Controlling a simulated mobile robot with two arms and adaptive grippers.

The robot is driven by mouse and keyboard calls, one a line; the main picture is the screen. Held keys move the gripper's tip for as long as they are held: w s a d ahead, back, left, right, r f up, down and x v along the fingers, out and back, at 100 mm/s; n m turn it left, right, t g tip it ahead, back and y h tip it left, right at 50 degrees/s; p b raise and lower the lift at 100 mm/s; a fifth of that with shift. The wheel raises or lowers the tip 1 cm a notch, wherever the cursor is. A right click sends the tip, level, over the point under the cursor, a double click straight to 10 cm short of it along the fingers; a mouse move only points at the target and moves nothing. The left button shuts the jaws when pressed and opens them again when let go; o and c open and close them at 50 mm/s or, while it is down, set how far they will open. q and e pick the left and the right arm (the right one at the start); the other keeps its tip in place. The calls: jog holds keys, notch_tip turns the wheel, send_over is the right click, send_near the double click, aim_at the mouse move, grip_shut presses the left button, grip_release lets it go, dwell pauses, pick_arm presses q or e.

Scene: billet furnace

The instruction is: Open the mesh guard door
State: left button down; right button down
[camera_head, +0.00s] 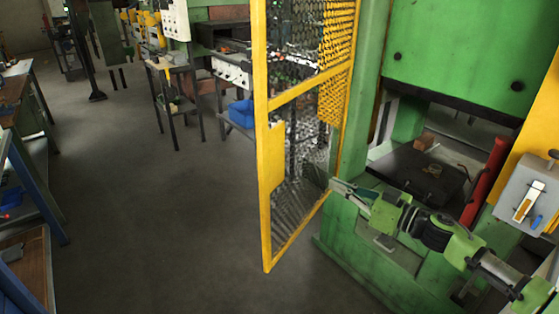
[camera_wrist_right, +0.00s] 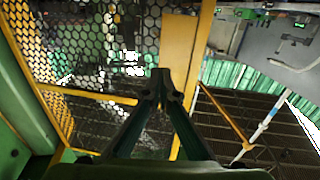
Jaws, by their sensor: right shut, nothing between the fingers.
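The mesh guard door (camera_head: 263,190) is a tall yellow frame with mesh, standing swung out from the green press. Its edge on the right is by the green post, and its free edge with a yellow plate (camera_head: 275,155) is out to the left. My right gripper (camera_head: 334,186) is shut and empty, on the press side of the door near its lower right. Whether it touches the door is unclear. In the right wrist view the closed fingertips (camera_wrist_right: 160,76) show in front of the mesh and a yellow upright (camera_wrist_right: 180,50). My left gripper is out of view.
The green press (camera_head: 450,45) stands at the right, with a dark plate (camera_head: 415,172) in its opening and a grey control box (camera_head: 530,195) beside it. A bench with blue bins (camera_head: 241,113) stands behind the door. The floor (camera_head: 150,220) left of the door is clear.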

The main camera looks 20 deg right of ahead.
jog(key=s+a+r+n+g+y, duration=0.1)
jog(key=s+a+r+n+y, duration=0.15)
jog(key=a+r, duration=0.3)
jog(key=p, duration=0.5)
send_near(270, 156)
jog(key=shift+m, duration=0.35)
jog(key=x, duration=0.6)
jog(key=shift+r, duration=0.1)
jog(key=shift+w+a, duration=0.3)
jog(key=shift+w, duration=0.1)
